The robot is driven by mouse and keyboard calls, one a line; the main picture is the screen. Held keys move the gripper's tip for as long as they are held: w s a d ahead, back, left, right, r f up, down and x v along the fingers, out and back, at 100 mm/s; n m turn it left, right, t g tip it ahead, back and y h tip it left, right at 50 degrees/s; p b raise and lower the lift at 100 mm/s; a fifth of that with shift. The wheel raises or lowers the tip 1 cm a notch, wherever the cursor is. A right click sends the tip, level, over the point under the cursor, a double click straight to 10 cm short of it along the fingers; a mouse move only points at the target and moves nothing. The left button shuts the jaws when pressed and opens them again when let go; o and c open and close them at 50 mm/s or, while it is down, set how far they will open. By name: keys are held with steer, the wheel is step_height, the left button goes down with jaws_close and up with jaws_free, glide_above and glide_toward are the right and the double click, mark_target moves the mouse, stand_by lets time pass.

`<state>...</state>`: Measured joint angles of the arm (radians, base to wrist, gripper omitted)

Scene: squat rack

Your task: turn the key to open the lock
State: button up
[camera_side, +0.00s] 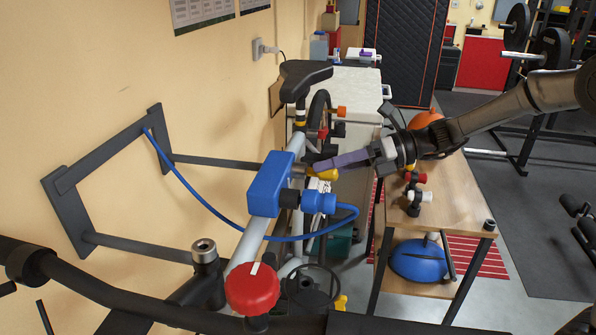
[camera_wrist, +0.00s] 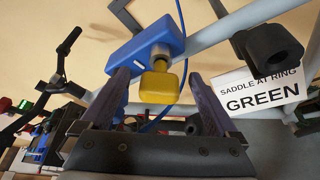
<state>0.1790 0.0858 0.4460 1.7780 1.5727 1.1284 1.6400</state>
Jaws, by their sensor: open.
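The blue box-shaped lock (camera_side: 268,185) sits on the grey bike frame tube, with a blue cable (camera_side: 196,194) running to a wall rack. A yellow key (camera_side: 326,174) sticks out of its side. In the wrist view the key (camera_wrist: 160,86) is seen head-on below a metal collar on the lock (camera_wrist: 140,47). My gripper (camera_side: 312,163) reaches in from the right. In the wrist view my gripper (camera_wrist: 159,77) is open, one finger on each side of the key head, with visible gaps on both sides. In the side view the fingers partly cover the key.
A black saddle (camera_side: 303,75) rises behind the lock, and a red knob (camera_side: 252,288) is in front. A wooden bench (camera_side: 455,190) stands under my arm. A sign (camera_wrist: 262,92) reading "SADDLE AT RING GREEN" and a black cylinder (camera_wrist: 268,48) are right of the fingers.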

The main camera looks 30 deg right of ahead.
steer(key=v, duration=0.6)
stand_by(0.3)
steer(key=s+a+r+n+g, duration=0.2)
steer(key=s+a+r+n, duration=0.2)
steer(key=s+a+r, duration=0.25)
steer(key=s+f+n+g+h, duration=0.2)
steer(key=s+f+n+h, duration=0.15)
steer(key=s+n, duration=0.8)
steer(key=s+d+f+n+t+h, duration=0.1)
steer(key=s+d+f+n+h, duration=0.2)
steer(key=d+n, duration=0.3)
steer(key=s+d+f+n+t+h, duration=0.1)
steer(key=s+d+f+n+h, duration=0.2)
steer(key=s+d+n+h, duration=0.3)
steer(key=d+n, duration=0.1)
steer(key=n, duration=0.4)
steer(key=shift+s+d+f, duration=0.2)
steer(key=shift+f, duration=0.15)
